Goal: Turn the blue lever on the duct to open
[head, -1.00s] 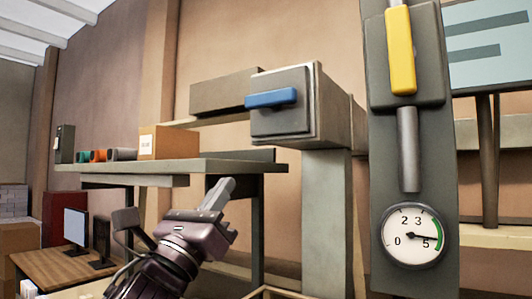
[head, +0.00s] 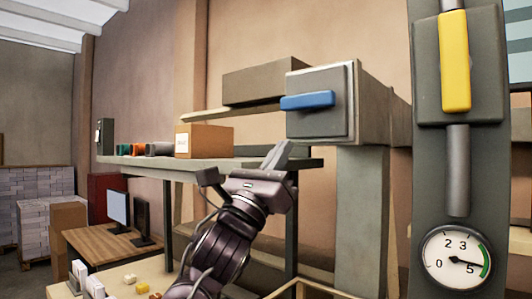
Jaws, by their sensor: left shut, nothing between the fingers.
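The blue lever (head: 307,101) lies about level across the left part of the grey square plate on the end of the duct (head: 375,100). My left gripper (head: 279,152) is below and to the left of the lever in the head view, pointing up. Its fingers are shut with nothing between them. It looks apart from the lever; the depth between them is hard to judge. My right gripper is not in view.
A grey panel with a yellow handle (head: 455,62) and a round gauge (head: 456,257) stands close at right. A shelf (head: 225,163) behind my left arm holds a cardboard box (head: 204,141) and rolls. A desk with monitors (head: 118,207) is at lower left.

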